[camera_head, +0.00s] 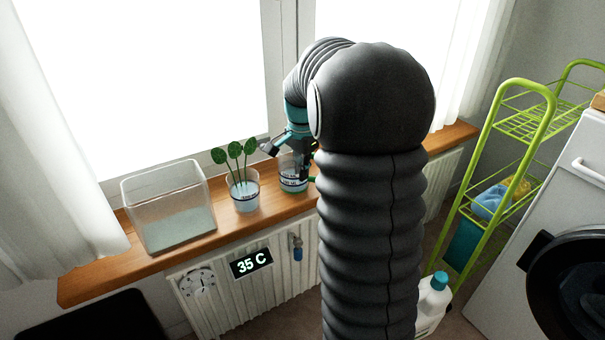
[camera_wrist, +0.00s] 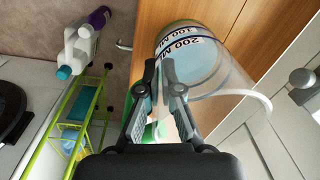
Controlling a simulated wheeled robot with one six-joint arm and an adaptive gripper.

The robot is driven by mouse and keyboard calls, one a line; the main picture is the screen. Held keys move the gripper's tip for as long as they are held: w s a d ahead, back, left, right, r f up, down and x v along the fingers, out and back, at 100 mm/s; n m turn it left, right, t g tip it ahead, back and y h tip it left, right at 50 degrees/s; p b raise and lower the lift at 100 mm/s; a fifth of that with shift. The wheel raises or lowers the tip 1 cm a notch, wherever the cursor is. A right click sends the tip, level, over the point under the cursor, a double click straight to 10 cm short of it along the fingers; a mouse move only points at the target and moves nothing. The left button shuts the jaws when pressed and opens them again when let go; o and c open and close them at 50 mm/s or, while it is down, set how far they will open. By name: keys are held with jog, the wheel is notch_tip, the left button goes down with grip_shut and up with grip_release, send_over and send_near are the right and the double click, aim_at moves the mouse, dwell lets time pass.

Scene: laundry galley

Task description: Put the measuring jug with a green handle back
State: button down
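The measuring jug (camera_head: 293,180) is clear, with a banded scale and a green handle (camera_head: 312,179). In the head view it is over the wooden window sill, right of the potted plant; I cannot tell whether its base touches the sill. In the wrist view the jug (camera_wrist: 218,75) lies just beyond the fingers, with 100 and 200 ML marks and bluish contents. My gripper (camera_wrist: 160,66) has its fingertips close together at the handle side and appears shut on the handle. Green shows behind the fingers, which partly hide the handle. My arm hides part of the sill.
A clear open tank (camera_head: 168,215) and a potted plant (camera_head: 243,190) stand on the sill (camera_head: 100,276) to the left. Below is a radiator (camera_head: 215,300) with a 35 C display. A green wire rack (camera_head: 487,170), a white bottle (camera_head: 433,298) and a washing machine (camera_head: 560,240) are right.

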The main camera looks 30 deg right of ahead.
jog(key=shift+f, duration=0.45)
jog(key=shift+f, duration=0.15)
jog(key=c, duration=1.3)
grip_release()
notch_tip(320, 180, up, 12)
jog(key=f+p, duration=0.1)
jog(key=s+a+r+n+t, duration=0.1)
jog(key=s+a+r+n, duration=0.2)
jog(key=s+a, duration=0.3)
jog(key=s+a+f+n+t, duration=0.1)
jog(key=s+a+f+n, duration=0.1)
jog(key=s+a+n, duration=0.2)
jog(key=s+a+f+n+t, duration=0.1)
jog(key=s+a+f+n, duration=0.1)
jog(key=s, duration=0.6)
jog(key=s+a+f+n+t, duration=0.1)
jog(key=s+a+n+t, duration=0.1)
jog(key=s+a+n, duration=0.3)
jog(key=shift+s+a+f+n, duration=0.15)
jog(key=shift+s+f, duration=0.05)
jog(key=shift+s, duration=0.35)
jog(key=shift+s+a+f+n, duration=0.15)
jog(key=shift+s+f, duration=0.05)
jog(key=shift+s, duration=0.3)
